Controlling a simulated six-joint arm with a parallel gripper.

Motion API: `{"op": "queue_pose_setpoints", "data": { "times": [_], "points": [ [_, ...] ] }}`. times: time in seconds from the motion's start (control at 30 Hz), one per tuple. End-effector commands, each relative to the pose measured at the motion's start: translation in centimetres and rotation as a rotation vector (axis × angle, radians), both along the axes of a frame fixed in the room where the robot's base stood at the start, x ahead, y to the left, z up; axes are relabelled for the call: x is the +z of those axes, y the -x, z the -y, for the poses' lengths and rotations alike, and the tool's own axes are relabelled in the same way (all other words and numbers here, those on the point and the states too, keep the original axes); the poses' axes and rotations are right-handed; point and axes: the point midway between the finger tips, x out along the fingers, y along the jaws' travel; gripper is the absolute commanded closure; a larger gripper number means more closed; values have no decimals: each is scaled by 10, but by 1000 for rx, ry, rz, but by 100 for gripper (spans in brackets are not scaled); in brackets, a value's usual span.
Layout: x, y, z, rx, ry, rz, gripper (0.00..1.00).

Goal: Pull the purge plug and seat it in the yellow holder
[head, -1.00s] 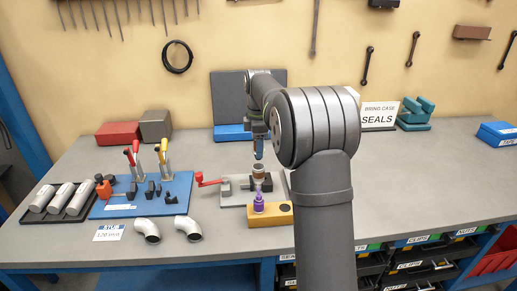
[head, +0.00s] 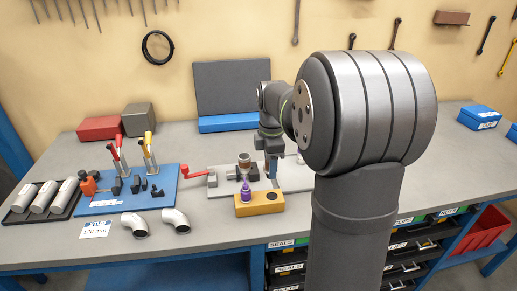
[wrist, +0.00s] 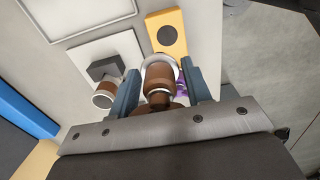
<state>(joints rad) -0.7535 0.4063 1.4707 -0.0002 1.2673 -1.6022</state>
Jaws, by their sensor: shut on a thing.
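My gripper (wrist: 164,92) is shut on the purge plug (wrist: 159,78), a brown cylinder with a pale ring, between its two blue-grey fingers. The tube also shows left of the fingers in the wrist view (wrist: 104,94), apart from the plug. The yellow holder (head: 246,209) lies in front, with an empty-looking dark round hole; it shows beyond the plug in the wrist view (wrist: 157,21).
A red-handled clamp (head: 193,173) is left of the tube. Pipe elbows (head: 176,220) and a blue tool board (head: 175,190) lie farther left.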

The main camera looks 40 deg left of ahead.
Motion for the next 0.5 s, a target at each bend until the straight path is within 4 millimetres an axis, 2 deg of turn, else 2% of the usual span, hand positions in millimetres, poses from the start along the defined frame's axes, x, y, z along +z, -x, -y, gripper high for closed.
{"op": "queue_pose_setpoints", "data": {
  "times": [0.13,0.5],
  "points": [
    [-4,6,12,0,-1,1,92],
    [-34,7,14,1,1,-1,92]
  ]
}}
